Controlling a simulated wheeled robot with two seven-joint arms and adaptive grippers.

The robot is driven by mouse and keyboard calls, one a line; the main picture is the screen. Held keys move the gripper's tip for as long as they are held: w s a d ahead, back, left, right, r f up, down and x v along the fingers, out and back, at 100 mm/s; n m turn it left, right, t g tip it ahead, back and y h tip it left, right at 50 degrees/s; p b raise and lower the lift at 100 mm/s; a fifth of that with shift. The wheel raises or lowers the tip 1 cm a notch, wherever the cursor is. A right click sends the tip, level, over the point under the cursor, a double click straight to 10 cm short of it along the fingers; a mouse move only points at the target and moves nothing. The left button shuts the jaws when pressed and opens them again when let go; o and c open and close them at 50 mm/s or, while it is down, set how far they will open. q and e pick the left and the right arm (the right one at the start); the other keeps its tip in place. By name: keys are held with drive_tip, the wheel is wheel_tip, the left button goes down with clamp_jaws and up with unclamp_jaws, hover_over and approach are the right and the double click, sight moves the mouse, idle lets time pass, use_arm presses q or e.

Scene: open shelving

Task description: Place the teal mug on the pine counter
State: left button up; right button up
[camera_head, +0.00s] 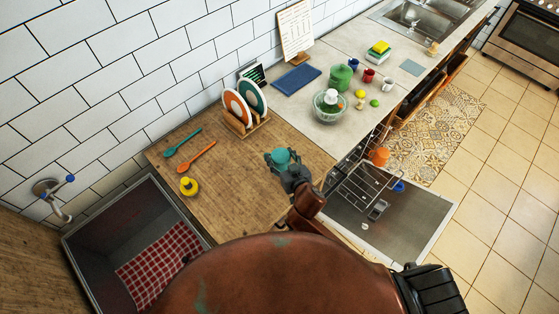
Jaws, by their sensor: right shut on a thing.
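The teal mug (281,156) is at the fingers of my right gripper (282,163), which is shut on it. The mug is over the right part of the pine counter (228,185); I cannot tell whether its base touches the wood. The fingers hide part of the mug. My left gripper is not in view.
On the pine counter stand a plate rack (245,125) with plates, a teal spoon (182,142), an orange spoon (196,157) and a yellow rubber duck (189,187). The open dishwasher (385,220) with its rack is at right. The counter's middle is bare.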

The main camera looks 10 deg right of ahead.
drive_tip(key=shift+w+a+f, duration=0.1)
drive_tip(key=shift+w+f, duration=0.5)
drive_tip(key=shift+f, duration=1.55)
drive_tip(key=shift+f, duration=0.2)
drive_tip(key=o, duration=1.4)
drive_tip(key=shift+r, duration=0.2)
drive_tip(key=v, duration=1.2)
